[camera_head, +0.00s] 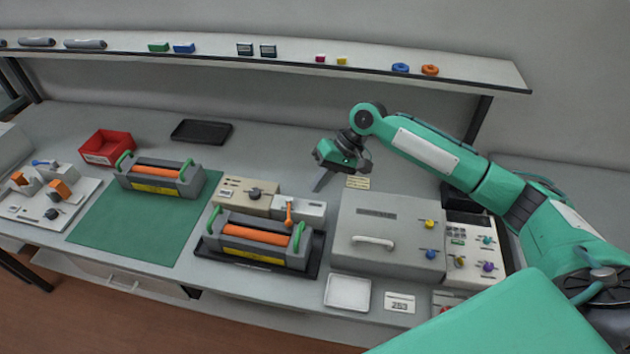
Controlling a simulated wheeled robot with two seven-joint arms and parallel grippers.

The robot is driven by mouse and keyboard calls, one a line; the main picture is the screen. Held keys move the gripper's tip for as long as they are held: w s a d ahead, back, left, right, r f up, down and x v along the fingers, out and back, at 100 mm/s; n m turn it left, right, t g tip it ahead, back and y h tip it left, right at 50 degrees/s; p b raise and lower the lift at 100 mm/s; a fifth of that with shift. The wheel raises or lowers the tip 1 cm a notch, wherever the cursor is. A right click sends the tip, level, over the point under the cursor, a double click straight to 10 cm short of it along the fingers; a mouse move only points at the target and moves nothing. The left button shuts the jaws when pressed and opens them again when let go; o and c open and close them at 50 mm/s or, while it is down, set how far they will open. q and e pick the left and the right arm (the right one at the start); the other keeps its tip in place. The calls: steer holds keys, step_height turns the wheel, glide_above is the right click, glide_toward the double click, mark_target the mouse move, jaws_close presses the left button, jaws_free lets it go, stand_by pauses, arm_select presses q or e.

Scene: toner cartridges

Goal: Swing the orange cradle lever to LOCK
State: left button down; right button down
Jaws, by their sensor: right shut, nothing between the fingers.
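The orange cradle lever (289,213) stands roughly upright at the front of a small pale grey block. Its position labels are too small to read. Just in front of it, a grey toner cartridge (238,247) with an orange roller and green end handles lies in a dark cradle tray (314,262). My right gripper (319,186) is shut and empty. It hangs behind and slightly right of the lever, apart from it, with its fingers pointing down and left. My left gripper is out of view.
A beige box with a dark knob (254,194) adjoins the lever block on the left. A large grey lidded unit (385,215) stands to the right. A second cartridge (163,178) lies on the green mat (140,225). A shelf (210,62) runs along the back.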

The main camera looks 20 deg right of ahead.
mark_target(291, 221)
steer(key=p+x, duration=0.3)
steer(key=x, duration=0.6)
steer(key=shift+a+f, duration=0.15)
steer(key=shift+a, duration=0.05)
steer(key=shift+a+f, duration=0.3)
steer(key=shift+f, duration=0.25)
